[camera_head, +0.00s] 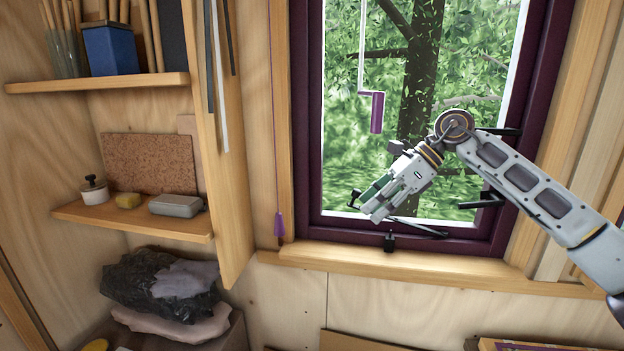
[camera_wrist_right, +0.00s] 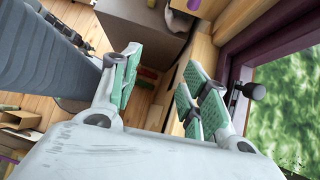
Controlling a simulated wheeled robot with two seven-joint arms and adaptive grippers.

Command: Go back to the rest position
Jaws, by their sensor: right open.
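My right gripper (camera_head: 370,204) is in front of the window in the head view. Its arm comes in from the right and bends at the elbow, with the fingers pointing down and left. In the right wrist view the green-padded fingers (camera_wrist_right: 157,88) stand apart with nothing between them. A black window handle or latch (camera_wrist_right: 254,91) shows just right of the fingers there. I cannot tell whether the gripper touches it. My left gripper is not in the head view.
The purple window frame (camera_head: 306,120) and wooden sill (camera_head: 420,272) lie behind the right arm. A purple cord pull (camera_head: 280,224) hangs left of the window. Shelves (camera_head: 140,220) with small items stand at the left, above a dark bundle (camera_head: 150,285).

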